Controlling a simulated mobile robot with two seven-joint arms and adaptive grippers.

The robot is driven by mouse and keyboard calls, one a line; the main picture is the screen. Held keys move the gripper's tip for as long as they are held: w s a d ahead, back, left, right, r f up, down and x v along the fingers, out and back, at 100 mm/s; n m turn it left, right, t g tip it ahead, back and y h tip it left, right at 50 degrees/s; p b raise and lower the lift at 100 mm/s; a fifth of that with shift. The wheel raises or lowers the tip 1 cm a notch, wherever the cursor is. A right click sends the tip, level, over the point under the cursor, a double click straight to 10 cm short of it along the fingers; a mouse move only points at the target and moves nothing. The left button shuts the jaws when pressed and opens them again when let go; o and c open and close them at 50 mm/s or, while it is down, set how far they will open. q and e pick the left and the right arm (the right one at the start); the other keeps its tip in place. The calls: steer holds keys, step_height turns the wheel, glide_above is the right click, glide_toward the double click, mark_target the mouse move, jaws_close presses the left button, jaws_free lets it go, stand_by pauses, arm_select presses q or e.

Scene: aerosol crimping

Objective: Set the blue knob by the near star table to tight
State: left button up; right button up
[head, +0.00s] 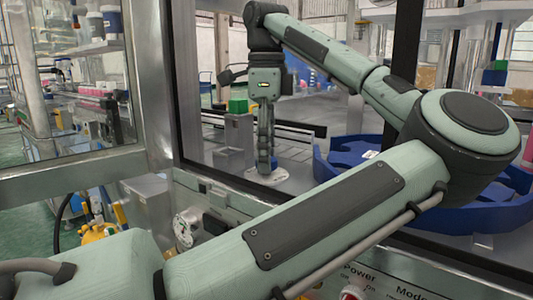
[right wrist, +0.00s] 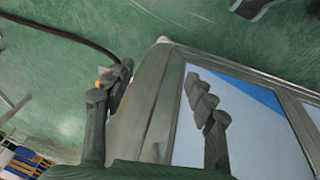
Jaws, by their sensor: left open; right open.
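My left gripper (head: 266,168) points straight down behind the machine's frame, at the left of the big blue star table (head: 420,216). Its jaws are open but small and edge-on. A small patch of blue (head: 273,163) shows at its fingertips, above a pale round base (head: 267,176); I cannot tell whether this is the knob, or whether the gripper touches it. The knob's setting cannot be read. My left forearm hides part of the star table. My right gripper (right wrist: 158,78) is open and empty in the right wrist view, above a framed panel and the floor.
A bright green block (head: 238,105) tops a grey post (head: 236,140) just left of my left gripper. A dark upright frame post (head: 405,45) stands near my left forearm. A gauge (head: 186,228) sits on the machine's front. In the right wrist view a glossy panel (right wrist: 265,130) lies close.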

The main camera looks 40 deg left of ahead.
arm_select(q)
steer(key=shift+c, duration=0.2)
steer(key=c, duration=1.1)
